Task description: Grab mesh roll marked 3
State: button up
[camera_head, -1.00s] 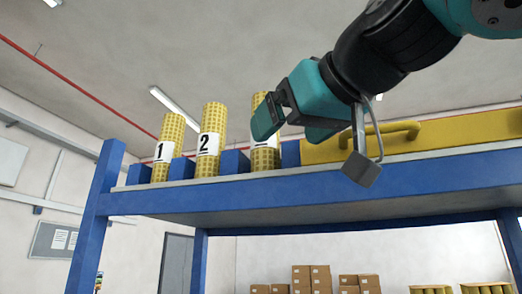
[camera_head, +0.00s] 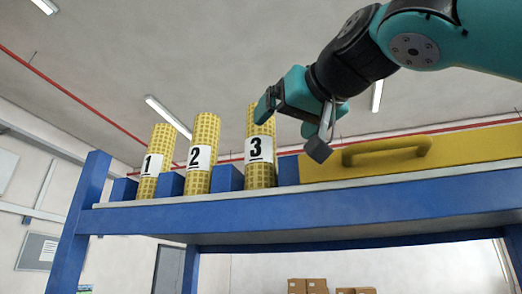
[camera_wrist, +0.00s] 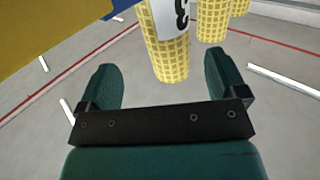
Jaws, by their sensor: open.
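The mesh roll marked 3 (camera_head: 260,172) is a yellow gridded cylinder with a white label, standing upright on the blue shelf (camera_head: 330,205) between blue blocks. It also shows in the wrist view (camera_wrist: 168,55), ahead of the fingers and roughly between their lines, with part of its label visible. My gripper (camera_head: 266,105) is beside the roll's upper part in the head view, overlapping its right edge. In the wrist view my gripper (camera_wrist: 163,80) has its two green fingers wide apart with nothing between them. Rolls marked 1 (camera_head: 150,165) and 2 (camera_head: 201,155) stand to the left.
A yellow panel with a handle (camera_head: 385,150) lies on the shelf just right of roll 3, below my arm. Blue blocks (camera_head: 229,178) separate the rolls. A blue post (camera_head: 85,200) supports the shelf's left end. The space above the rolls is free.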

aim_at(268, 135)
jog(key=x, duration=0.3)
jog(key=shift+p, duration=0.35)
jog(key=p+x, duration=0.1)
jog(key=x, duration=0.1)
jog(key=p+x, duration=0.1)
jog(key=x, duration=0.1)
jog(key=shift+a+f, duration=0.2)
jog(key=shift+a, duration=0.25)
jog(key=shift+w+a+f+p, duration=0.15)
jog(key=shift+w+a+p, duration=0.1)
jog(key=shift+w+p, duration=0.1)
jog(key=c, duration=1)
jog(key=shift+c, duration=0.6)
